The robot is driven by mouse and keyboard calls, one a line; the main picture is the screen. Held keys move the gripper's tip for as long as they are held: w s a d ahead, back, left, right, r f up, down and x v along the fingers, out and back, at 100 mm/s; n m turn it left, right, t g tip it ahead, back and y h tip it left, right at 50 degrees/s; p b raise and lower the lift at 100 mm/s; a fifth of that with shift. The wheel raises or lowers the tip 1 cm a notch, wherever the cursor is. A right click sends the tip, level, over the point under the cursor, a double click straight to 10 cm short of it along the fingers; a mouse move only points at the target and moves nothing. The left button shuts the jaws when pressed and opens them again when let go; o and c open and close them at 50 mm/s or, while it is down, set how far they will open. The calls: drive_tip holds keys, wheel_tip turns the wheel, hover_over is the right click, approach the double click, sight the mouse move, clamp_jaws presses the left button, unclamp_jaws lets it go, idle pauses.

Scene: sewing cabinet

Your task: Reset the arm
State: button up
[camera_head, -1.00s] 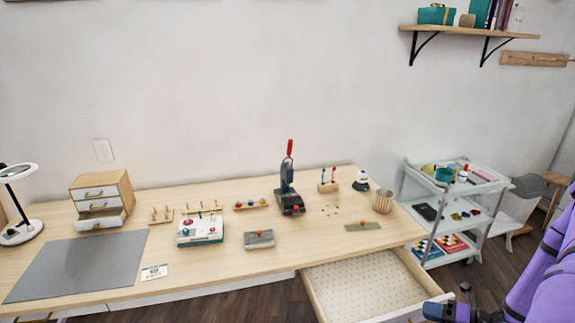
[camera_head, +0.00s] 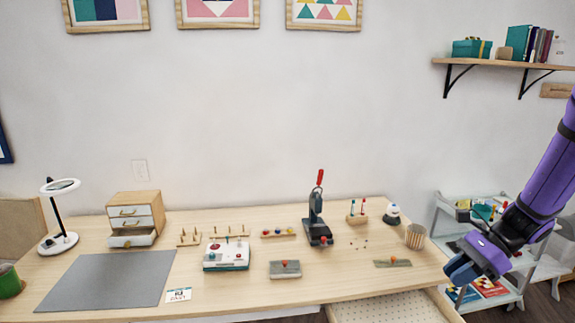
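My arm (camera_head: 548,178) is purple and reaches in from the right edge, bent downward. My gripper (camera_head: 462,274) hangs at the lower right, just off the right end of the table and in front of the trolley. Its dark blue fingers point down and left. I see nothing held, but the gap between the fingers is not clear at this angle.
The wooden table (camera_head: 230,297) bears a grey mat (camera_head: 110,280), a small drawer cabinet (camera_head: 135,218), a press (camera_head: 316,220) and a cup (camera_head: 415,236). A pegboard-lined drawer (camera_head: 385,309) stands open below its front right. A trolley (camera_head: 450,212) stands behind my gripper.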

drive_tip(key=s+a+r+n+t+h, duration=0.2)
drive_tip(key=s+a+r+n+h, duration=0.2)
drive_tip(key=s+r+n, duration=0.3)
drive_tip(key=s+a+r+n+t+h, duration=0.3)
drive_tip(key=s+a+r+n+h, duration=0.2)
drive_tip(key=s+r+n, duration=0.3)
wheel_tip(320, 180, up, 8)
drive_tip(key=a+n, duration=0.1)
drive_tip(key=n, duration=0.3)
